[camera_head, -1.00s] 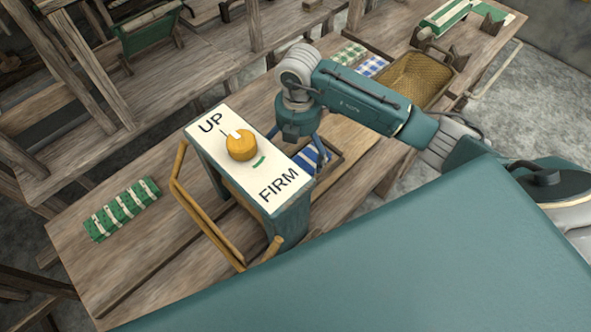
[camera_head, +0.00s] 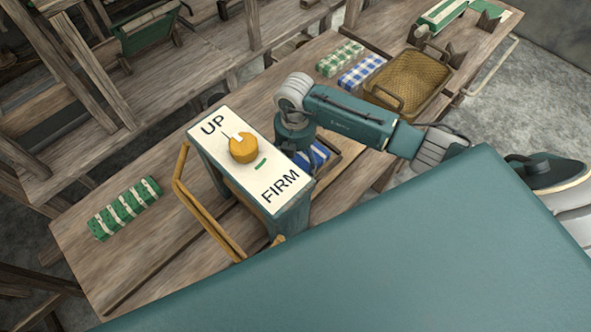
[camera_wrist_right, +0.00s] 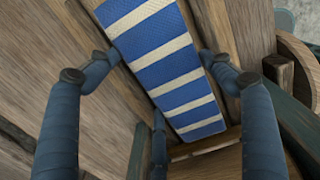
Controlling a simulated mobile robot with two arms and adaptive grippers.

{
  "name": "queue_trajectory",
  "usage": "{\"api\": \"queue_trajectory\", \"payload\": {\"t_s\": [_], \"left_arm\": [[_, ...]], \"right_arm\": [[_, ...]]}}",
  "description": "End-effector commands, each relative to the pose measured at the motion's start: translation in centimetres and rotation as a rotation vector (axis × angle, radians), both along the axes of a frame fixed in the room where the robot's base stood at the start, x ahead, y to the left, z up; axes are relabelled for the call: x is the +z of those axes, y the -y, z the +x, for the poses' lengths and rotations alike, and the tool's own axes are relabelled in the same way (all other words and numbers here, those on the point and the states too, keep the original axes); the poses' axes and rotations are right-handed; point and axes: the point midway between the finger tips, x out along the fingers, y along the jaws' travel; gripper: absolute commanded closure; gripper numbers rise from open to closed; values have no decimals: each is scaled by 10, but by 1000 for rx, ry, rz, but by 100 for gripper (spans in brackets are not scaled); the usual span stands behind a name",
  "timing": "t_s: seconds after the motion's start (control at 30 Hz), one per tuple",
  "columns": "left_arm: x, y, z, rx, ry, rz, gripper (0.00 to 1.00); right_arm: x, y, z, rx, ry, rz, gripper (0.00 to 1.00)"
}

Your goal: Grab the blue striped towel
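In the right wrist view, the towel (camera_wrist_right: 168,68) runs between the fingers of my right gripper (camera_wrist_right: 160,62). The fingers are spread, with one tip at each long edge of the towel. I cannot tell whether they touch it. In the head view my right gripper (camera_head: 297,140) points down over the towel, and its fingertips are hidden. My left gripper is not in view.
The box (camera_head: 250,165) marked UP and FIRM, with an orange knob and rail, stands close left of the gripper. A green striped towel (camera_head: 125,207) lies at left. Green checked (camera_head: 340,58) and blue checked (camera_head: 362,71) cloths lie behind, beside a woven basket (camera_head: 412,82).

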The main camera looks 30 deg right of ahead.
Motion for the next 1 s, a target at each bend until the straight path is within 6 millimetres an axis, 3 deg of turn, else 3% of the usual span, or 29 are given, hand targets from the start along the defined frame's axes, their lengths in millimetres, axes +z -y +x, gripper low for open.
{"api": "queue_trajectory", "payload": {"t_s": [0.37,0.57,1.0], "left_arm": [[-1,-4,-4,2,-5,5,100],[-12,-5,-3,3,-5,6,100],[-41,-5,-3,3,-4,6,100]], "right_arm": [[1,0,0,-1,0,0,48],[14,1,1,1,3,-1,48],[11,67,-59,-1,-1,-6,48]]}}
